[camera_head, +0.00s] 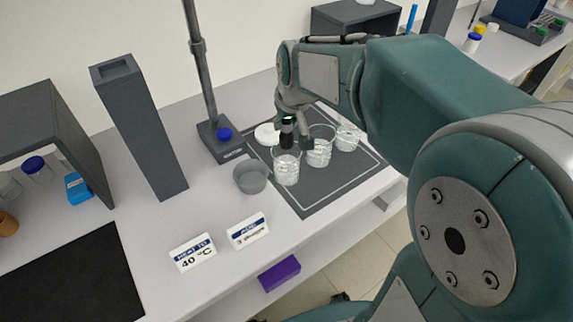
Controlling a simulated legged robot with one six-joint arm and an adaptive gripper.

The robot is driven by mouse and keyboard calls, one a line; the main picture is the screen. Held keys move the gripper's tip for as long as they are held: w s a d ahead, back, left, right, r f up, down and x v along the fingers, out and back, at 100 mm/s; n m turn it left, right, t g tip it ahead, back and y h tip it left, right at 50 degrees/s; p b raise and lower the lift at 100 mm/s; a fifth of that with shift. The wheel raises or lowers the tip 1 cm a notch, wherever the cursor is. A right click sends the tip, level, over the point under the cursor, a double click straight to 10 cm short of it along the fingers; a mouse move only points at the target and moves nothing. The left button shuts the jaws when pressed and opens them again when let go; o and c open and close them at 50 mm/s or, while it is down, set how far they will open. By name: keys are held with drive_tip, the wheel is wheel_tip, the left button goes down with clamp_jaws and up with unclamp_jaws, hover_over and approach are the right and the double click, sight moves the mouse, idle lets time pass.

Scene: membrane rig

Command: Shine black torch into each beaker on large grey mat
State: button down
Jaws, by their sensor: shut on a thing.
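The large grey mat (342,184) lies on the bench with a pale border line. Several clear glass beakers stand on it in a row: a near one (286,170), a middle one (320,153) and a far one (347,138). The black torch (287,136) is held upright, with a thin green ring near its top. My gripper (296,122) is shut on the torch, above or just behind the near beaker; I cannot tell which. The torch's lower end is close to that beaker's rim. Whether light comes out is not visible.
A white round lid or dish (267,134) lies at the mat's left edge. A stand (222,142) with a tall pole and a dark square column (140,130) are further left. Two label cards (193,253) stand in front.

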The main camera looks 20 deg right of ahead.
drive_tip(key=shift+r, duration=1.55)
drive_tip(key=shift+w+a, duration=0.1)
drive_tip(key=shift+a, duration=0.1)
